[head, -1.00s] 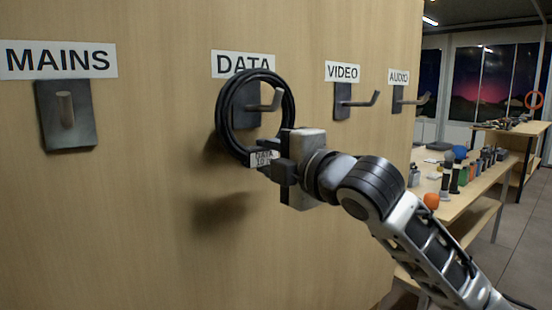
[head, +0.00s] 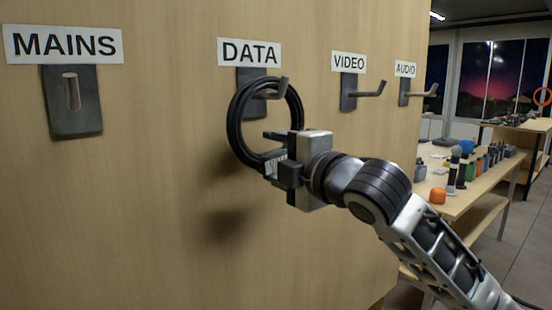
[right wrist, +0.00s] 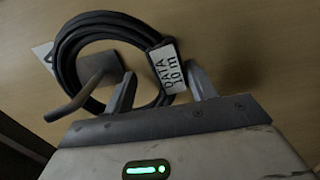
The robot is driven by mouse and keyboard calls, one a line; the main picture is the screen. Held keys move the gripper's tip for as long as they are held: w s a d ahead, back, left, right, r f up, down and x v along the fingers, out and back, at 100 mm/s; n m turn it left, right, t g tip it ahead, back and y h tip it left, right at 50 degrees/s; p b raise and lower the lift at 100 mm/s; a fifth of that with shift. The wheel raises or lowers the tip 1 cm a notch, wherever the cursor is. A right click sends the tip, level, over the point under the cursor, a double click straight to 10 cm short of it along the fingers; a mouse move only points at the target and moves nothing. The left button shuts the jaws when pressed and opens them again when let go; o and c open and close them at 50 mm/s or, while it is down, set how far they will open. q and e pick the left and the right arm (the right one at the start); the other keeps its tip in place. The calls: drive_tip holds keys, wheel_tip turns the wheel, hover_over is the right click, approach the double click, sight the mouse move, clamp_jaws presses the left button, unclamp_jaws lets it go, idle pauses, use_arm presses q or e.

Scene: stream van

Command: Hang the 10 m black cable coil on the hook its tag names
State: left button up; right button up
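The black cable coil (head: 236,125) is around the hook (head: 277,91) under the DATA sign (head: 249,52). Its top strands appear to rest on the hook, and the ring hangs down against the panel. Its white tag (right wrist: 165,68) reads DATA 10 m in the right wrist view. My right gripper (head: 274,153) is at the lower right of the coil. In the right wrist view its fingers (right wrist: 160,80) stand apart, with the tag lying between them and a gap beside it. My left gripper is not in view.
The MAINS hook (head: 72,92) is left on the same wooden panel (head: 140,200). The VIDEO hook (head: 370,92) and AUDIO hook (head: 420,94) are right, all empty. A bench (head: 465,205) with several small items stands beyond the panel's right edge.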

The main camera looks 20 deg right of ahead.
drive_tip(key=shift+f, duration=0.1)
use_arm(q)
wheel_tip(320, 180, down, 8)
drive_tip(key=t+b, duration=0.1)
drive_tip(key=b, duration=1.2)
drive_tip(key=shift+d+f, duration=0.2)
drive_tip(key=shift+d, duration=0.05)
use_arm(e)
drive_tip(key=v, duration=2.4)
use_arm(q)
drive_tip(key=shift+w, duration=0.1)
